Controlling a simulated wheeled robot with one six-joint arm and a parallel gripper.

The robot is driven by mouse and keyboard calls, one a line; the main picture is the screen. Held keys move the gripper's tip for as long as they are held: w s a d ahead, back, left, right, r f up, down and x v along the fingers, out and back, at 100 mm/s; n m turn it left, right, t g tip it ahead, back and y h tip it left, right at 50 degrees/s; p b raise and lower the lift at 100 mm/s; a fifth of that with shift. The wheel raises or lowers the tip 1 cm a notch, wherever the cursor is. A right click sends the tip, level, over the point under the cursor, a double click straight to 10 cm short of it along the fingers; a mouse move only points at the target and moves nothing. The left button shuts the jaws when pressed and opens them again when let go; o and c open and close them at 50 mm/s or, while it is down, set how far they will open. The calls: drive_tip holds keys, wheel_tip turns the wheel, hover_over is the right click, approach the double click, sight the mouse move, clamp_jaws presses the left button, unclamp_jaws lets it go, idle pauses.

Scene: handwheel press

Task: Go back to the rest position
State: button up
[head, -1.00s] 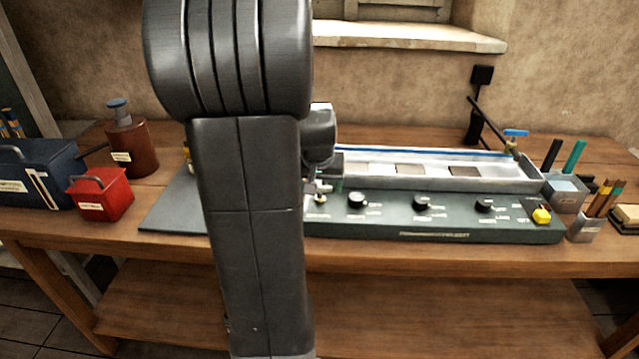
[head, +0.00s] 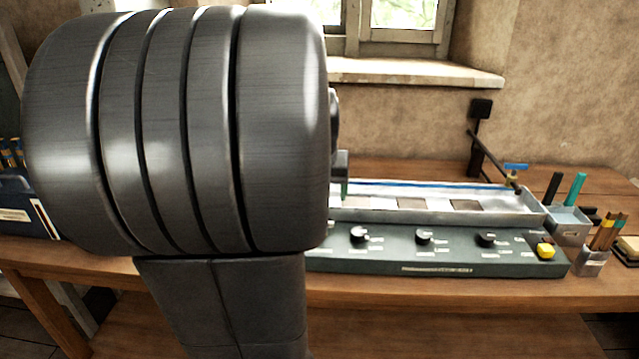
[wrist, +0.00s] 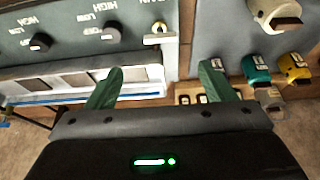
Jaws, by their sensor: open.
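My gripper (wrist: 160,88) shows in the wrist view with its two green fingers spread apart and nothing between them. It hangs above the dark control panel (wrist: 75,40) and the bench beside it, apart from both as far as I can tell.
A metal tray (head: 530,207) with a blue strip lies behind the panel. A blue-handled valve (head: 515,168) and a black post (head: 476,140) stand at the right. Pen holders (head: 570,226) are right of the panel. A blue toolbox (head: 25,208) is at far left. The wooden bench (head: 400,290) has a clear front edge.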

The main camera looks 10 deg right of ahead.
drive_tip(key=shift+v, duration=1)
drive_tip(key=x, duration=1.3)
drive_tip(key=shift+w+f+b, duration=0.15)
drive_tip(key=shift+f+b, duration=0.15)
drive_tip(key=shift+f, duration=0.1)
